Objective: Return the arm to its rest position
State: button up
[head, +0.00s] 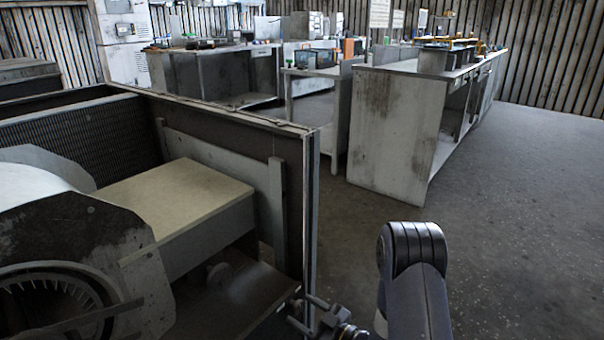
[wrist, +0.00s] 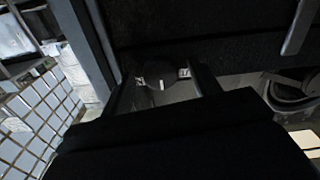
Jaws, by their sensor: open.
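My gripper (wrist: 162,84) is open, with its two dark fingers apart and only a dark surface showing between them. In the head view a small part of my gripper (head: 322,314) shows at the bottom edge, by the near corner of the blower housing (head: 312,200). I cannot tell whether it touches the housing. My arm (head: 412,270) rises at the bottom right, bent at a rounded dark joint. The rest of the arm is cut off by the frame.
The open housing fills the left, with a round fan casing (head: 70,250) and a tan-topped box (head: 175,200) inside. Workbenches (head: 400,130) with small items stand behind. A tiled surface (wrist: 45,115) shows at the wrist view's left. The floor (head: 520,210) at right is clear.

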jog(key=n, duration=0.3)
jog(key=shift+p+v, duration=0.6)
jog(key=shift+v, duration=2.4)
jog(key=shift+w+d+r, duration=0.1)
jog(key=shift+w, duration=0.05)
